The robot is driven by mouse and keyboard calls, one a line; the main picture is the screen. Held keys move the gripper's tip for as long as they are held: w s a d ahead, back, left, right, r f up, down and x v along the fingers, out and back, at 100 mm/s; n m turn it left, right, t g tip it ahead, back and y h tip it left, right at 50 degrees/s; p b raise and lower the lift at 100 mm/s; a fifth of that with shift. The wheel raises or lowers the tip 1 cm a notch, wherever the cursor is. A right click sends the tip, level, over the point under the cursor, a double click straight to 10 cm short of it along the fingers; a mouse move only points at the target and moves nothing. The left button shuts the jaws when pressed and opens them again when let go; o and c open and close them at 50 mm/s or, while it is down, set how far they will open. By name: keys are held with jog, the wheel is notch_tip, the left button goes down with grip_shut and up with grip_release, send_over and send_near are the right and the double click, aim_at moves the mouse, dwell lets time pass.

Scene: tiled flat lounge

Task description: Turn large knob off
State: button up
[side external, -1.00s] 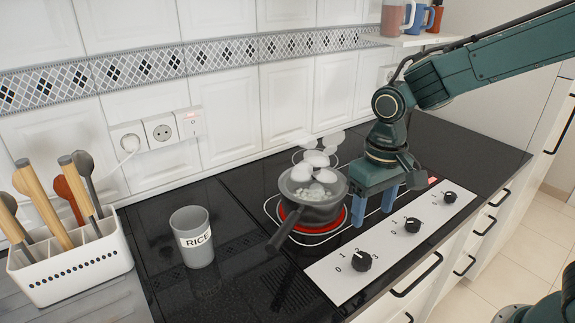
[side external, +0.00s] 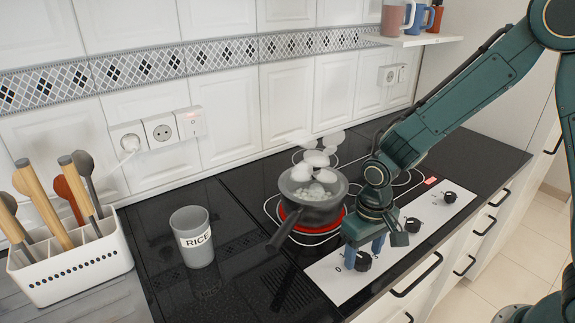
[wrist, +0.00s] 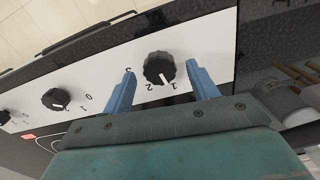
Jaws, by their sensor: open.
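The large knob (side external: 363,261) is black and sits at the near end of the white control panel (side external: 335,282). In the wrist view the large knob (wrist: 159,68) has a white mark pointing toward the space between 1 and 2. My gripper (side external: 364,250) is open, with one blue finger on each side of the knob. The wrist view shows my gripper (wrist: 161,72) straddling the knob, with a small gap beside each finger. Whether the fingertips are level with the knob is hard to tell.
A grey pot (side external: 313,197) with white contents stands on a glowing red burner (side external: 347,221) close behind my gripper. Two smaller knobs (side external: 412,225) (side external: 450,197) lie along the panel to the right. A grey RICE cup (side external: 193,238) and a utensil holder (side external: 75,265) stand left.

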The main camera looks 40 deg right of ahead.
jog(key=shift+f, duration=0.7)
jog(key=c, duration=1)
jog(key=shift+n, duration=0.4)
jog(key=n, duration=0.9)
